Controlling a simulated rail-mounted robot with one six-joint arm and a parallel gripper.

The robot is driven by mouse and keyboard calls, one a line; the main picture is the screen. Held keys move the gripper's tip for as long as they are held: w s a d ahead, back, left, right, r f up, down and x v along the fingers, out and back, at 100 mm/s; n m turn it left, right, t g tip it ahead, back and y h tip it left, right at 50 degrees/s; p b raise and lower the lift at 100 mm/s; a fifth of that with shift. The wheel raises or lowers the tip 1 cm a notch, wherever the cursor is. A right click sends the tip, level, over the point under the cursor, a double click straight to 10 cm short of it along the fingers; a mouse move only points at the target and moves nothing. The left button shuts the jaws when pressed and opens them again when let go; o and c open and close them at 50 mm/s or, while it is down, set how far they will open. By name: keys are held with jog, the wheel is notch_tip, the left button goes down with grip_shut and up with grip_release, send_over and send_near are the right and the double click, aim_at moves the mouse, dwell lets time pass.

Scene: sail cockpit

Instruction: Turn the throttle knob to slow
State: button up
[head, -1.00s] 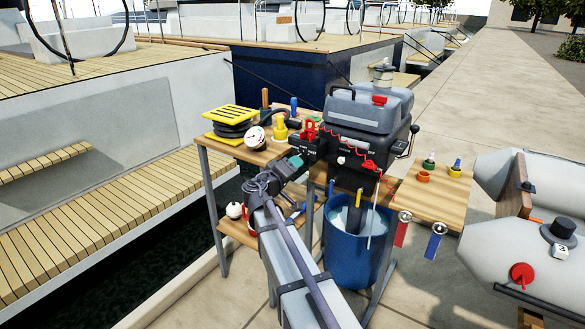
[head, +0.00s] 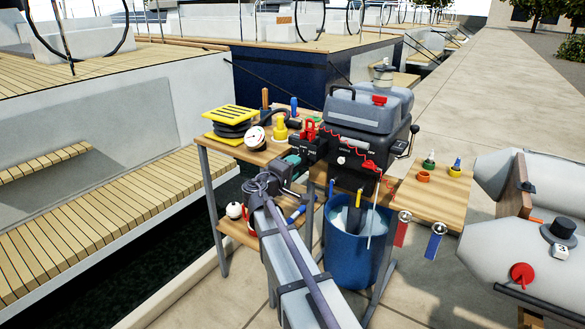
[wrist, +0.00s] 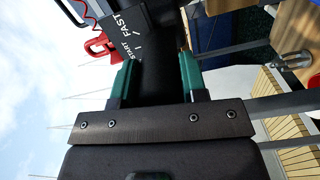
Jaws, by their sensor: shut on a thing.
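The throttle knob (wrist: 157,78) is a dark, rounded grip at the end of a black tiller arm. In the wrist view it sits between the two green fingers of my gripper (wrist: 157,68), which is shut on it. White START and FAST marks show on the tiller housing (wrist: 128,32) just beyond the fingers, near the left finger. In the head view my gripper (head: 293,160) is at the near end of the tiller arm (head: 310,148), and the knob is mostly hidden there. The arm joins a grey and black outboard motor (head: 365,105).
A red clip (wrist: 101,45) with a coiled cord is close beside the tiller. A blue bucket (head: 350,268) stands below.

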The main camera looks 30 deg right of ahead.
jog(key=o, duration=0.9)
jog(key=v, duration=1)
jog(key=shift+s+a, duration=0.2)
jog(key=shift+a, duration=0.15)
